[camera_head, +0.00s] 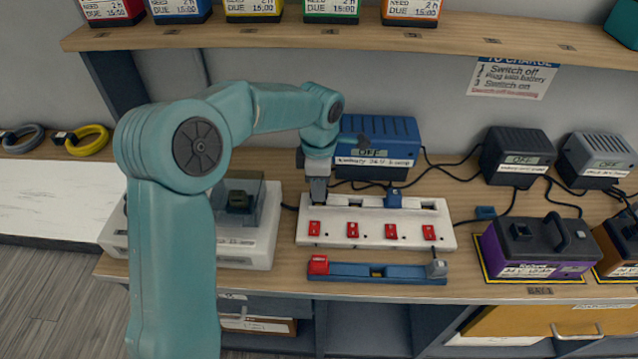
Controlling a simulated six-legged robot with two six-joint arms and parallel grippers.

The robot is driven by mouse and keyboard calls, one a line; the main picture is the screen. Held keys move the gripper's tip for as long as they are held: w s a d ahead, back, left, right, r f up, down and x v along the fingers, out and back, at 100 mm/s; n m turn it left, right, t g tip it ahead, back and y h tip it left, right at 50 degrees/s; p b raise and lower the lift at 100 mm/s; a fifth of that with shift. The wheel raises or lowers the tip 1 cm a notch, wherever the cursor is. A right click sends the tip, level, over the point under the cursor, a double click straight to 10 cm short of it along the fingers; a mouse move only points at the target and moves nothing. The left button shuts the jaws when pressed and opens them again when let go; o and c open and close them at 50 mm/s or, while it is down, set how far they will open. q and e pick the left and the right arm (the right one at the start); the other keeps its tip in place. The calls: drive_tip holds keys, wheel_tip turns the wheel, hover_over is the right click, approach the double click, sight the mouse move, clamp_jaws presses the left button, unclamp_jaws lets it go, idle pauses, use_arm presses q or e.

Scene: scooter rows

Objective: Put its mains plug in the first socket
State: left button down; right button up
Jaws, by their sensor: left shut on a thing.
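A white socket strip (375,233) lies on the wooden bench, with a row of sockets at the back and red switches along the front. My left gripper (318,194) points down at the strip's leftmost socket, shut on a mains plug. The jaws mostly hide the plug, and I cannot tell whether it is seated in the socket. A blue plug (393,198) is at another socket further right. A blue charger (378,146) with an OFF display stands behind the strip. My right gripper is not in view.
A blue bar (376,272) with a red end lies in front of the strip. A white device (240,240) stands left. Black (517,155) and grey (596,158) chargers and a purple battery (535,246) stand right. A shelf (290,36) runs above.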

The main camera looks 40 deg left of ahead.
use_arm(q)
drive_tip(key=shift+f+b, duration=0.8)
drive_tip(key=shift+f, duration=0.2)
drive_tip(key=c, duration=0.7)
unclamp_jaws()
drive_tip(key=shift+c, duration=0.2)
wheel_tip(320, 180, up, 16)
drive_tip(key=p, duration=0.2)
drive_tip(key=shift+r, duration=0.2)
